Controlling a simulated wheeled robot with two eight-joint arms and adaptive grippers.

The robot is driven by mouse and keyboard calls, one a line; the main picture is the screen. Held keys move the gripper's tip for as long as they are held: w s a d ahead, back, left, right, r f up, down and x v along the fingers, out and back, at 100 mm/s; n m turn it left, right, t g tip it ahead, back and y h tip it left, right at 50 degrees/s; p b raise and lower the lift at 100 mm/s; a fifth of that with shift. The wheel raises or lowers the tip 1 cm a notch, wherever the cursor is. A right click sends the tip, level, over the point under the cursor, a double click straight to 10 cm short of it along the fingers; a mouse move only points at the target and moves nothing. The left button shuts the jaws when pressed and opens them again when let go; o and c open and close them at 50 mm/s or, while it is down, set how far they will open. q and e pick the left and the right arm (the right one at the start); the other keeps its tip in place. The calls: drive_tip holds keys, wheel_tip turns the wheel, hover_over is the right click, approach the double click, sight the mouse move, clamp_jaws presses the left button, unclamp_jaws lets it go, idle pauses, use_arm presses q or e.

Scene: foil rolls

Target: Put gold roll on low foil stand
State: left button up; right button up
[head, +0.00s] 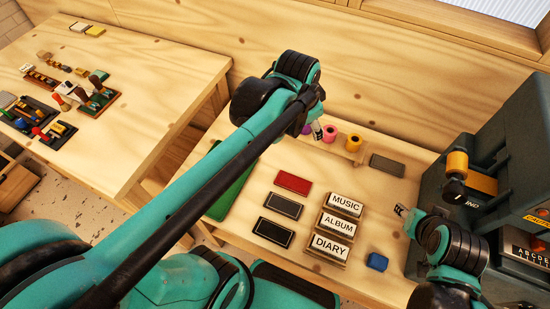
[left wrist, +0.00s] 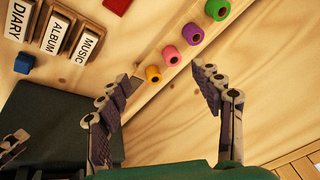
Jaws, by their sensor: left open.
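A gold roll (head: 354,144) sits at the right end of a row of coloured rolls on a low wooden rail (head: 342,151) at the back of the work table. In the left wrist view the gold roll (left wrist: 153,73) is the lowest in the row, beside the pink roll (left wrist: 171,55). My left gripper (head: 315,133) is near the left part of the row.
A purple roll (left wrist: 194,33) and a green roll (left wrist: 217,9) share the row. A dark machine (head: 435,190) stands at the right, carrying a gold-banded spool (head: 457,163). MUSIC, ALBUM and DIARY blocks (head: 339,225) and a blue block (head: 377,261) lie in front.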

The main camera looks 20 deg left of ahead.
use_arm(q)
drive_tip(key=s+a+f+n+t, duration=0.1)
drive_tip(key=s+a+f+n, duration=0.1)
drive_tip(key=s, duration=0.3)
drive_tip(key=s+a+f+n+t, duration=0.1)
drive_tip(key=s+a+f+n, duration=0.1)
drive_tip(key=s+n, duration=0.3)
drive_tip(key=shift+s+f+t, duration=0.3)
drive_tip(key=shift+s+f, duration=0.25)
drive_tip(key=shift+s, duration=0.2)
